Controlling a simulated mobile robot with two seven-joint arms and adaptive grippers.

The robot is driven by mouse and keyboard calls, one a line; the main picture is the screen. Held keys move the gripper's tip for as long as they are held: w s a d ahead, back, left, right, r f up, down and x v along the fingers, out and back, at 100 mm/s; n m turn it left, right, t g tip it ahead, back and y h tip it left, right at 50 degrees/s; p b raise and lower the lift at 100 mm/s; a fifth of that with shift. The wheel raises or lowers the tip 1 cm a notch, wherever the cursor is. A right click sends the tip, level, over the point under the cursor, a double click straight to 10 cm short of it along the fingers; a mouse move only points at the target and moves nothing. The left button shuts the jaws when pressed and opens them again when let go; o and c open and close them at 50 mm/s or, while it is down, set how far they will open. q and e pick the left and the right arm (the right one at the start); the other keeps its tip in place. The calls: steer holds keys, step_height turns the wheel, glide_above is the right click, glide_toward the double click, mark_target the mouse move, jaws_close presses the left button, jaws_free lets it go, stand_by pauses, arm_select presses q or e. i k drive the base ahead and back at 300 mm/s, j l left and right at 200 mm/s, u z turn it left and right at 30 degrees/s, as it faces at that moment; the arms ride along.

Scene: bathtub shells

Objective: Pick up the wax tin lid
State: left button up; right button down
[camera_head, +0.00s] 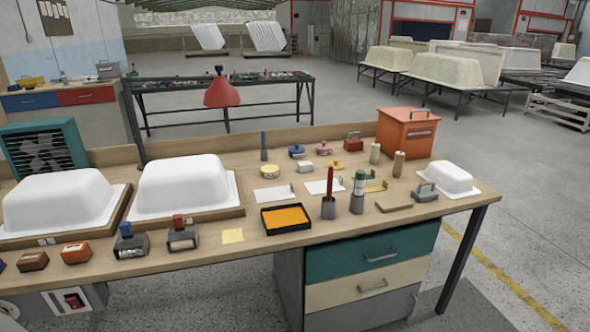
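A small round yellow tin (270,171) stands on the wooden workbench, behind the black tray. It looks like the wax tin, but it is too small to tell its lid from its body. Neither of my grippers is in view.
The workbench (205,248) holds two white tub shells (184,186) at left and a small white shell (448,178) at right. A black tray with an orange pad (286,218), a red-handled tool in a grey holder (328,200) and an orange box (407,132) also stand there.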

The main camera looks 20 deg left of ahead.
mark_target(337, 165)
steer(key=i+l+u, duration=0.1)
steer(key=i+l, duration=0.35)
steer(key=l, duration=0.2)
steer(key=i+l+u, duration=0.15)
steer(key=l, duration=0.2)
steer(key=i+l, duration=0.25)
steer(key=i+l+u, duration=0.15)
steer(key=l, duration=0.35)
steer(key=i+l+u, duration=0.1)
steer(key=i+l, duration=0.3)
steer(key=l, duration=0.35)
steer(key=u, duration=0.05)
